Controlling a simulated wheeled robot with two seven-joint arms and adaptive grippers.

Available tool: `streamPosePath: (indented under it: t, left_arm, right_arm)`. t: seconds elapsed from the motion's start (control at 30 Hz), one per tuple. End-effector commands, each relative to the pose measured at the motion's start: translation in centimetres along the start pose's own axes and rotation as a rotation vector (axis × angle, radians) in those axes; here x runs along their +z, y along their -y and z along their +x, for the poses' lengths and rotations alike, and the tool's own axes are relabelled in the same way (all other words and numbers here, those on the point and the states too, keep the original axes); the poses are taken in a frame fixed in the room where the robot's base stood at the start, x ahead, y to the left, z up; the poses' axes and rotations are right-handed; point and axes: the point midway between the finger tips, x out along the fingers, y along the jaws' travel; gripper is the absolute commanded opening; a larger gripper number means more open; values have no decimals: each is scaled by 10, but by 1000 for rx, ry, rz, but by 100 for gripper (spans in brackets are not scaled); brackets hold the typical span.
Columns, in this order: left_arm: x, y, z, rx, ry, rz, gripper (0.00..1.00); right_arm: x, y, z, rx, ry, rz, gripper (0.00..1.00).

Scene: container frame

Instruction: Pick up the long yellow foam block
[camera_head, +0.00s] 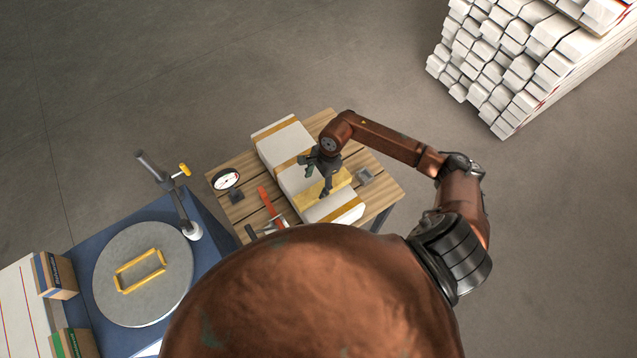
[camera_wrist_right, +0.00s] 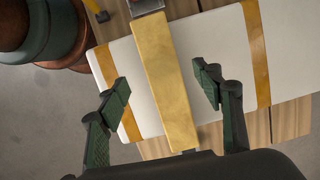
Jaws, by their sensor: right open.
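The long yellow foam block (camera_wrist_right: 165,80) lies across the top of a white block with tan bands (camera_wrist_right: 205,40). In the head view, the foam block (camera_head: 325,190) sits on the near half of the white block (camera_head: 283,139), partly hidden by my gripper. My right gripper (camera_wrist_right: 165,88) is open and empty, with one green-padded finger on each side of the foam block and a gap on both sides. In the head view, my right gripper (camera_head: 320,180) is over the foam block. My left gripper is not in view.
The slatted wooden table (camera_head: 385,190) carries a round dial gauge (camera_head: 226,179), a red-orange tool (camera_head: 268,202) and a small grey object (camera_head: 365,176). A blue bench (camera_head: 205,215) with a round grey plate (camera_head: 120,255) stands at left. White stacked bars (camera_head: 520,60) stand far right.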

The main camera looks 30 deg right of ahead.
Motion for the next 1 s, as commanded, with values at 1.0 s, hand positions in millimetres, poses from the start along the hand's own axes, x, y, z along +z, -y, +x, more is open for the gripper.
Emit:
streamPosePath:
  t: [1.0]
  left_arm:
    - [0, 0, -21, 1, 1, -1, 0]
  right_arm:
    - [-48, 0, 73, 37, -106, -30, 60]
